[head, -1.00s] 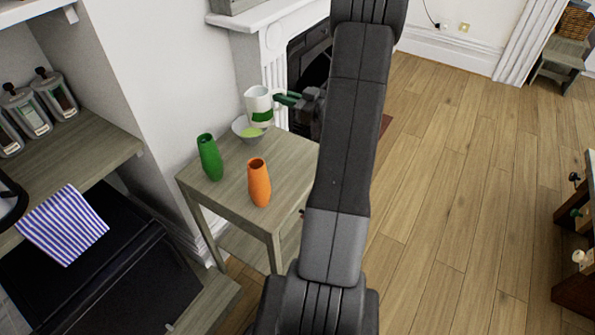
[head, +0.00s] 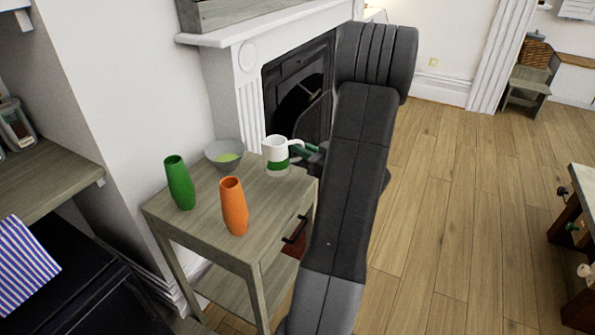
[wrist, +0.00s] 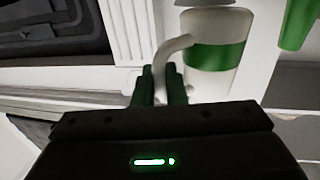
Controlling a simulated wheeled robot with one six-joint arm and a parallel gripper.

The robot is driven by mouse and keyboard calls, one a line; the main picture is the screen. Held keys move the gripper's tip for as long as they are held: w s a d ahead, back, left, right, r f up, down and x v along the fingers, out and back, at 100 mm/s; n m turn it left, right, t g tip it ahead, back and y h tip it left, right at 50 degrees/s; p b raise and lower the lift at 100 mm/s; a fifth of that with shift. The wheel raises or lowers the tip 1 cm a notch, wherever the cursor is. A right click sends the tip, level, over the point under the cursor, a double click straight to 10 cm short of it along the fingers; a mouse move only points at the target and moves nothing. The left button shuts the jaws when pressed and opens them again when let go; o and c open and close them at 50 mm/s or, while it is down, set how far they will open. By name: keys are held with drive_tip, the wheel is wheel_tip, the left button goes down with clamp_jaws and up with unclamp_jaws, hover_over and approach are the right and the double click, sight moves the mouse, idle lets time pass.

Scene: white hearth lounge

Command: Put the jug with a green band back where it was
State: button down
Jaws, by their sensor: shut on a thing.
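The white jug with a green band (head: 277,156) is upright at the table's back right corner, right of the bowl; I cannot tell whether its base touches the table. My gripper (head: 302,150), with dark green fingers, reaches it from the right. In the wrist view my gripper (wrist: 160,86) is shut on the handle of the jug (wrist: 215,57). A grey bowl (head: 214,160) with light green contents stands beside the jug. The small wooden table (head: 203,215) is under them.
A green vase (head: 180,183) and an orange vase (head: 234,206) stand on the table, left and in front of the jug. The white fireplace (head: 245,85) is behind. Tabletop between orange vase and jug is clear. Open floor lies right.

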drive_tip(key=shift+f+b, duration=0.4)
drive_tip(key=shift+f, duration=1.95)
drive_tip(key=shift+f, duration=0.15)
drive_tip(key=c, duration=1.5)
unclamp_jaws()
drive_tip(key=shift+d+r, duration=0.15)
drive_tip(key=shift+r, duration=0.05)
drive_tip(key=v, duration=1.1)
drive_tip(key=shift+s+d+f+p, duration=0.1)
drive_tip(key=shift+s+d+p, duration=0.15)
drive_tip(key=shift+s+p, duration=0.1)
